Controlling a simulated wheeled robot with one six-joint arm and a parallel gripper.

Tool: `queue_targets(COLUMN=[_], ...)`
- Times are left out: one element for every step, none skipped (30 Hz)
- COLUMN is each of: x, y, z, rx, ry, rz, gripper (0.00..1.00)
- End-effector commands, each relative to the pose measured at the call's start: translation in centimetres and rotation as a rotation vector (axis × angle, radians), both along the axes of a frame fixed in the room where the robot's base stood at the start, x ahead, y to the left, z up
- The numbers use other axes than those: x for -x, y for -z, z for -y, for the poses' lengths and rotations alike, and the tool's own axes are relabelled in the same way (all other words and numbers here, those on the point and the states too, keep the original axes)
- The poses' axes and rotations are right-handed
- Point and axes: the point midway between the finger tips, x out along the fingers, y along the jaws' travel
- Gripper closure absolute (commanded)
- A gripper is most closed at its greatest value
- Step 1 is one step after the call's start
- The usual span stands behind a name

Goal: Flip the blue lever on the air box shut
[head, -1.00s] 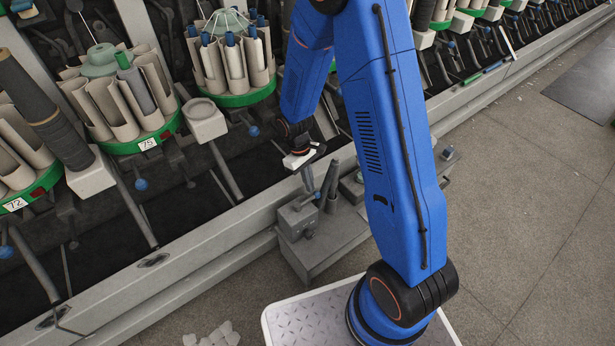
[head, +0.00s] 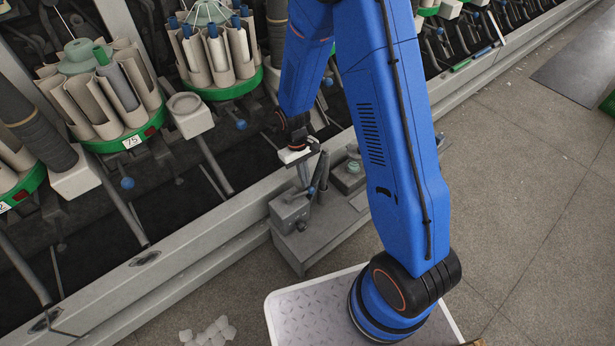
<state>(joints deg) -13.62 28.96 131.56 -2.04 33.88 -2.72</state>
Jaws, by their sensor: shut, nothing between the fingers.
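The air box (head: 290,211) is a small grey metal box on a grey ledge at the foot of the machine, near the middle of the head view. A small blue piece, which looks like the lever (head: 311,190), shows at its top right edge. Its exact angle is too small to tell. My gripper (head: 303,182) points down from its white body, just above the box and close to the left of the blue piece. Its fingers are shut and empty. I cannot tell whether they touch the lever.
A dark upright cylinder (head: 321,170) stands just right of my gripper. A grey block with a pale green round top (head: 353,167) lies further right on the ledge. Green-rimmed bobbin carousels (head: 222,90) stand behind on the left. The floor (head: 520,170) at right is clear.

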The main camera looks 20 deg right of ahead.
Motion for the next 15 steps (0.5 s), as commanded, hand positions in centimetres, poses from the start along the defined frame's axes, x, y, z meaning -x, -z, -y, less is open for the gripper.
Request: queue_targets(x=[0.07, 0.08, 0.08, 0.08, 0.08, 0.08, 0.08, 0.08, 0.08, 0.08, 0.07, 0.03, -0.01, -0.05, -0.13], y=[-0.01, -0.01, -0.01, -0.01, -0.01, -0.01, -0.01, -0.01, -0.01, -0.02, -0.06, -0.17, -0.31, -0.51, -0.85], z=[0.08, 0.08, 0.07, 0.07, 0.07, 0.07, 0.07, 0.08, 0.08, 0.08, 0.07, 0.08, 0.08, 0.08, 0.08], rx=[0.000, 0.000, 0.000, 0.000, 0.000, 0.001, 0.001, 0.001, 0.000, 0.000, 0.000, 0.000, 0.000, 0.000, 0.000], ry=[0.008, 0.010, 0.010, 0.010, 0.010, 0.010, 0.010, 0.010, 0.009, 0.009, 0.009, 0.009, 0.009, 0.010, 0.010], rz=[0.000, 0.000, 0.000, 0.000, 0.000, 0.000, 0.000, 0.000, 0.000, 0.000, 0.000, 0.000, 0.001, 0.001, 0.001], gripper=[1.00, 1.00, 1.00, 1.00, 1.00, 1.00, 1.00, 1.00, 1.00, 1.00, 1.00, 1.00, 1.00, 1.00, 1.00])
